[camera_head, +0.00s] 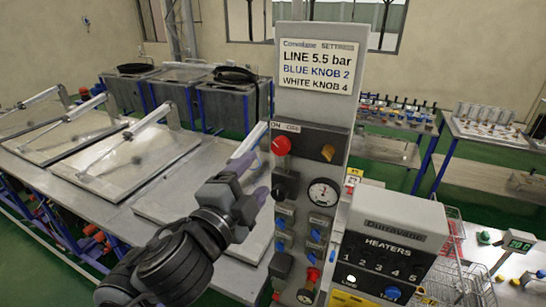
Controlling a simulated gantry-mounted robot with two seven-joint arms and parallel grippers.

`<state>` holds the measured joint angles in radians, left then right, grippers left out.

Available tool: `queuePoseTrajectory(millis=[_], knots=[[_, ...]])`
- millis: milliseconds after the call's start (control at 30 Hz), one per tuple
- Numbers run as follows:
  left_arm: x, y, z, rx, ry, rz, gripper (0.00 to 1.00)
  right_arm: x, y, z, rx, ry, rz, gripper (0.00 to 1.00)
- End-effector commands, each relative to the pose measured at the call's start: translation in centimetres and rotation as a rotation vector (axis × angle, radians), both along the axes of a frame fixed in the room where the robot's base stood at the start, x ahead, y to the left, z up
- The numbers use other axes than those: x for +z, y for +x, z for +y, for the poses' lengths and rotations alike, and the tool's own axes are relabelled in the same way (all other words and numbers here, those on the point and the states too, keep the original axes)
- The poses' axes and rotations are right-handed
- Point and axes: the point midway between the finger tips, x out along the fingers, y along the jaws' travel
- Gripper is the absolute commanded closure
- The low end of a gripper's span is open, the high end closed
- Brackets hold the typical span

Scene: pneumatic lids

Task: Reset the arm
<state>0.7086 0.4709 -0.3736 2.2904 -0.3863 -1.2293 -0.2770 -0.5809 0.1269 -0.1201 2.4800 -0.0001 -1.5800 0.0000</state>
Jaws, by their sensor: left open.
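My left arm comes in from the bottom left. Its gripper (254,180) is open and appears empty, in front of the left edge of the grey control panel (338,150). The panel carries a red knob (281,145), an orange knob (327,152), a round gauge (323,193) and small blue knobs lower down. A sign (318,66) on top reads LINE 5.5 bar, BLUE KNOB 2, WHITE KNOB 4. I cannot tell whether the gripper touches the panel. My right gripper is out of view.
A bench with hinged lids and white cylinders (130,150) stands at the left. A grey HEATERS box (388,245) with numbered lights stands right of the panel. A wire basket (460,285) and tables with small parts (490,130) are farther right.

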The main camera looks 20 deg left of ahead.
Motion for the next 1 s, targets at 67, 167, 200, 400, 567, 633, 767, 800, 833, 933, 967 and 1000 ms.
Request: queuePoseTrajectory(millis=[67,167,200,400,567,633,767,800,833,933,967,1000], knots=[[-0.3,0.0,0.0,0.000,0.000,0.006,0.32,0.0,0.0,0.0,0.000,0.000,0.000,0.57],[-1.9,0.2,0.0,0.000,0.000,0.038,0.32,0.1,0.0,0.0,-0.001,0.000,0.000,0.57],[-3.0,0.2,-0.1,-0.002,-0.003,0.061,0.32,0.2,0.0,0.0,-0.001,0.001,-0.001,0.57],[-12.3,-0.6,-0.8,-0.015,-0.045,0.255,0.32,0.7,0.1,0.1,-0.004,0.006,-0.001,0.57],[-21.3,-3.7,-1.0,-0.002,-0.136,0.461,0.32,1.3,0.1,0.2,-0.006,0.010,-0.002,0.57],[-24.9,-5.7,-0.8,0.022,-0.188,0.555,0.32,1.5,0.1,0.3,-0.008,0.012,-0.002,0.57],[-31.1,-10.1,0.0,0.099,-0.298,0.733,0.32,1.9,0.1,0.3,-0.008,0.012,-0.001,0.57],[-32.9,-11.6,0.4,0.132,-0.335,0.788,0.32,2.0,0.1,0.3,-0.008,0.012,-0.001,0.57],[-34.1,-12.8,0.7,0.158,-0.363,0.828,0.32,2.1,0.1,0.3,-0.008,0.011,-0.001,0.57],[-37.6,-16.9,1.8,0.258,-0.453,0.955,0.32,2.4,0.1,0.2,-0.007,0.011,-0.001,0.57],[-38.5,-18.1,2.1,0.290,-0.480,0.989,0.32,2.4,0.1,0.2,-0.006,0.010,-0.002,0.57],[-39.5,-19.7,2.6,0.336,-0.515,1.033,0.32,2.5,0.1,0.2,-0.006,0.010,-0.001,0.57]])
